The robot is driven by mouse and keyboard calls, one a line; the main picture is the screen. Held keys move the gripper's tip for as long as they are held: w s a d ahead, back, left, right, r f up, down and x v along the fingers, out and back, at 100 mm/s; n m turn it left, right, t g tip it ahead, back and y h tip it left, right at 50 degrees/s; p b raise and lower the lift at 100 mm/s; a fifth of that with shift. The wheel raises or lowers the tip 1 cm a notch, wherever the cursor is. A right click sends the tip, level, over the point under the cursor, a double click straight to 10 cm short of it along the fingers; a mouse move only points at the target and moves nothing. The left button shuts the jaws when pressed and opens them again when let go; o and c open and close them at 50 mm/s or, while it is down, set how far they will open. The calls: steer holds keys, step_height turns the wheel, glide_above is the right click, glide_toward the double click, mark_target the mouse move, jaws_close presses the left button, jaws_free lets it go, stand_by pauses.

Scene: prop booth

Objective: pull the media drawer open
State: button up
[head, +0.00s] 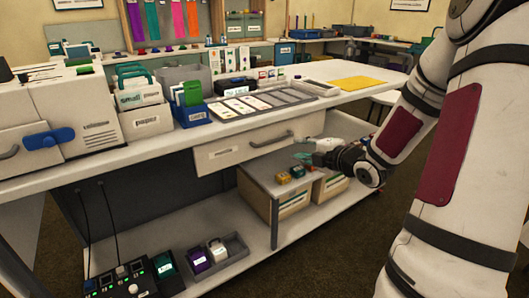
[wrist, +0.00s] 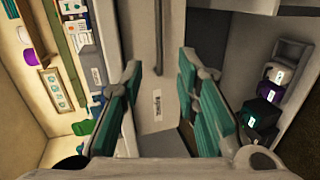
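The media drawer (head: 236,150) is a pale front under the worktop's front edge, with a white label at its left and a dark grey bar handle (head: 271,142) at its middle. It looks shut. My gripper (head: 303,156) is just right of the handle and a little lower, apart from it in the head view. In the wrist view the teal fingers of my gripper (wrist: 158,98) stand wide apart with nothing between the tips. The pale drawer front (wrist: 152,60) and its label show beyond them.
The worktop (head: 345,93) carries bins, a tray of cards and a yellow sheet. The lower shelf (head: 200,285) has a black control box and small cases.

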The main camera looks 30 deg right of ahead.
mark_target(276, 141)
steer(key=shift+n+t+y, duration=0.3)
steer(key=shift+t, duration=0.1)
steer(key=b+x, duration=0.1)
steer(key=x, duration=0.3)
steer(key=b+x, duration=0.1)
steer(key=x, duration=0.4)
steer(key=d+f+b+x, duration=0.1)
steer(key=b+x, duration=0.1)
steer(key=x, duration=0.2)
steer(key=shift+w, duration=0.2)
jaws_close()
